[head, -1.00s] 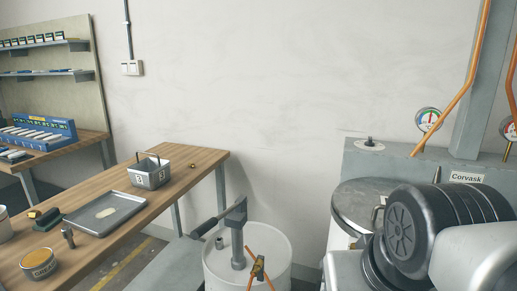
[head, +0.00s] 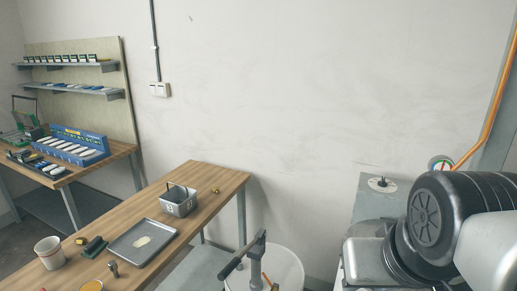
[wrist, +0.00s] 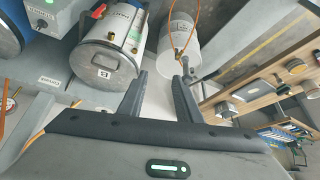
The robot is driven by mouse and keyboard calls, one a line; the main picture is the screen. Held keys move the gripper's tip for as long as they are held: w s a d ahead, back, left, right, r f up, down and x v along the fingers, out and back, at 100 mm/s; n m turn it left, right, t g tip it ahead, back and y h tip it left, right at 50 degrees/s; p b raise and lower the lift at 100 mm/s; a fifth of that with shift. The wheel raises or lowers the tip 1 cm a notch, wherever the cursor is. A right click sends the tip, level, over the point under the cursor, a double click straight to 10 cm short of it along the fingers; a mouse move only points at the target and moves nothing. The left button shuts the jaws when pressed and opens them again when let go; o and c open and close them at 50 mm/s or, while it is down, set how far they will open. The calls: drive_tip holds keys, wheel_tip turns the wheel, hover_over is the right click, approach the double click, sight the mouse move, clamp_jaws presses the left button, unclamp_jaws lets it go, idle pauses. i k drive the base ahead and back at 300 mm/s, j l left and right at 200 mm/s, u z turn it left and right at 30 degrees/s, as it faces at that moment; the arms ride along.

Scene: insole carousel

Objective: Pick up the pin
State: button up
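I cannot tell for sure which thing is the pin. A small upright metal peg (head: 113,268) stands on the near part of the wooden bench (head: 222,176). A small brass-coloured piece (head: 216,190) lies near the bench's far end, beside a grey bin. A pale disc with a dark knob (head: 382,183) sits on the grey cabinet at right. My gripper (wrist: 163,73) shows in the wrist view with its two fingers apart and nothing between them. It is far from the bench top. The gripper's fingers are not visible in the head view.
The bench holds a grey bin (head: 179,206), a metal tray (head: 120,243) with a pale insole-like piece, a white cup (head: 50,251) and a dark green block (head: 95,246). A white drum (head: 288,262) with a lever stands beside it. A second bench (head: 122,151) stands at far left.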

sight(112, 265)
drive_tip(key=u, duration=1.7)
drive_tip(key=z, duration=1.05)
drive_tip(key=k+l+u, duration=0.2)
drive_tip(key=l, duration=0.25)
drive_tip(key=k, duration=0.15)
